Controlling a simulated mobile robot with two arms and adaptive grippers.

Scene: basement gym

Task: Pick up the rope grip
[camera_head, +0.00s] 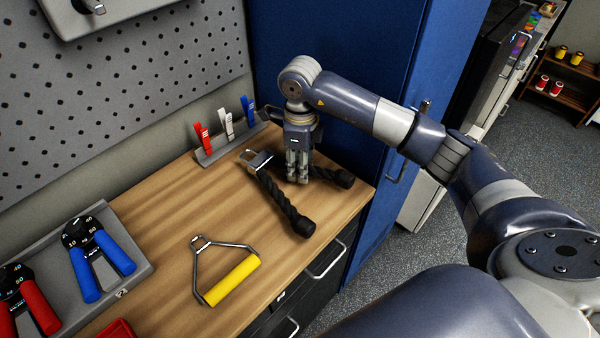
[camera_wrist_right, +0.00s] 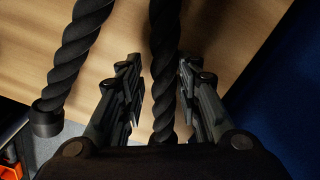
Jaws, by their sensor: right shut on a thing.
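The rope grip is a black twisted rope (camera_head: 278,196) with two strands and a metal clasp, lying on the wooden bench top (camera_head: 215,222). One strand runs toward the front edge and ends in a thick black end cap; the other runs right. My right gripper (camera_head: 298,178) points down and is shut on the right strand. In the right wrist view that strand (camera_wrist_right: 163,70) passes between the two fingers (camera_wrist_right: 160,95), and the other strand (camera_wrist_right: 75,50) lies to the left, outside them. My left gripper is not in view.
A yellow-handled metal grip (camera_head: 232,280) lies nearer on the bench. A grey tray (camera_head: 140,262) holds blue and red hand grippers. A small rack (camera_head: 215,152) with red, white and blue clips stands at the back. A blue cabinet (camera_head: 345,45) borders the bench's right end.

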